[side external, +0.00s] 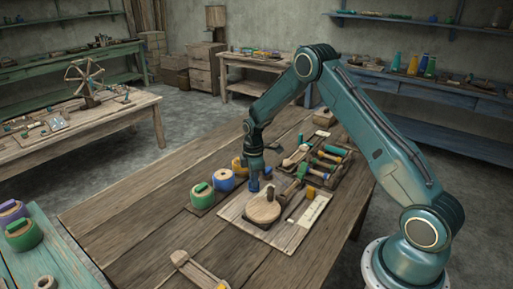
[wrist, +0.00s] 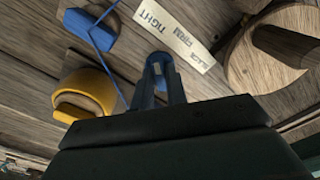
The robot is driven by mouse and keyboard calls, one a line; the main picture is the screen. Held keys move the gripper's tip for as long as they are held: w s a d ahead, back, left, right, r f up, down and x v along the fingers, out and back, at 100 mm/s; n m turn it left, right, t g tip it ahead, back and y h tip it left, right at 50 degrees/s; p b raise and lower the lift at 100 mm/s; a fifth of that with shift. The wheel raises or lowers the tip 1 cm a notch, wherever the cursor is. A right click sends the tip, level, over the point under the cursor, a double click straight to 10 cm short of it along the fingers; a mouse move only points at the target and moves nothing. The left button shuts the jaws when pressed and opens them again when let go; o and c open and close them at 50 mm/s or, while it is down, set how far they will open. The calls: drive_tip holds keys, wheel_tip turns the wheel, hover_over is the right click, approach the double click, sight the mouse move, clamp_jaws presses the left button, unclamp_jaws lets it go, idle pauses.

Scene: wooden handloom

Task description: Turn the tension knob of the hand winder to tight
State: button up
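The wrist view shows the strip (wrist: 172,33) reading TIGHT, FIRM and SLACK, upside down, and at right a round wooden part (wrist: 243,72) with a dark bar (wrist: 287,45). I cannot tell surely which part is the tension knob. My gripper (side external: 257,185) points down just above the disc; in the wrist view its narrow fingers (wrist: 160,68) are close together. Whether they hold anything is unclear.
Green and blue spools (side external: 222,181) stand left of the board. The wrist view shows a yellow piece (wrist: 92,88) and a blue piece (wrist: 88,24) with a blue thread. A tray of tools (side external: 328,160) lies behind. The bench front left is mostly clear.

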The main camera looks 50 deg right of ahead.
drive_tip(key=o, duration=0.3)
drive_tip(key=shift+o, duration=0.2)
drive_tip(key=shift+r, duration=0.15)
wheel_tip(320, 180, up, 14)
drive_tip(key=shift+f, duration=0.2)
drive_tip(key=shift+r, duration=0.1)
idle(0.5)
